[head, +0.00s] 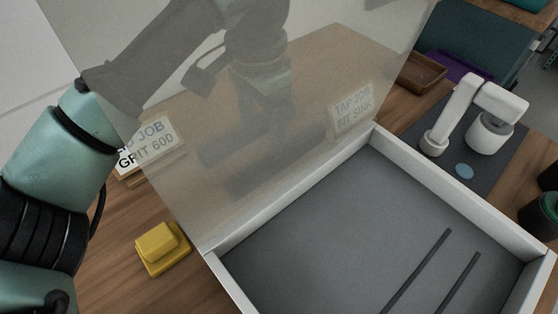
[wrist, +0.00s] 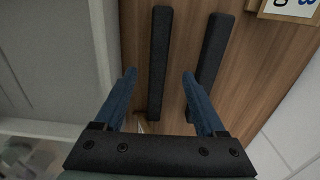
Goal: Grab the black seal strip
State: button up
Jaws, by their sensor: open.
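Two long black strips lie on the wooden surface in the wrist view, the left strip (wrist: 158,60) and the right strip (wrist: 214,48); I cannot tell which is the seal strip. My gripper (wrist: 160,73) is open, with its blue fingers apart. The left strip shows between the fingers, and the right finger partly covers the right strip. I cannot tell how high the fingers are above them. In the head view, my gripper and the strips show only as blurred dark shapes behind a translucent panel (head: 330,60).
A white-walled tray (head: 450,195) with a grey floor and two thin dark bars fills the lower right. A "FIT SINK" sign (head: 352,110) shows through the panel. White fittings (head: 490,120) stand right.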

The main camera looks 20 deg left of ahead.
jog(key=f, duration=0.5)
jog(key=f+b, duration=0.1)
jog(key=f, duration=0.1)
jog(key=shift+s+f, duration=0.25)
jog(key=shift+f, duration=0.15)
jog(key=shift+r, duration=0.1)
grip_shut()
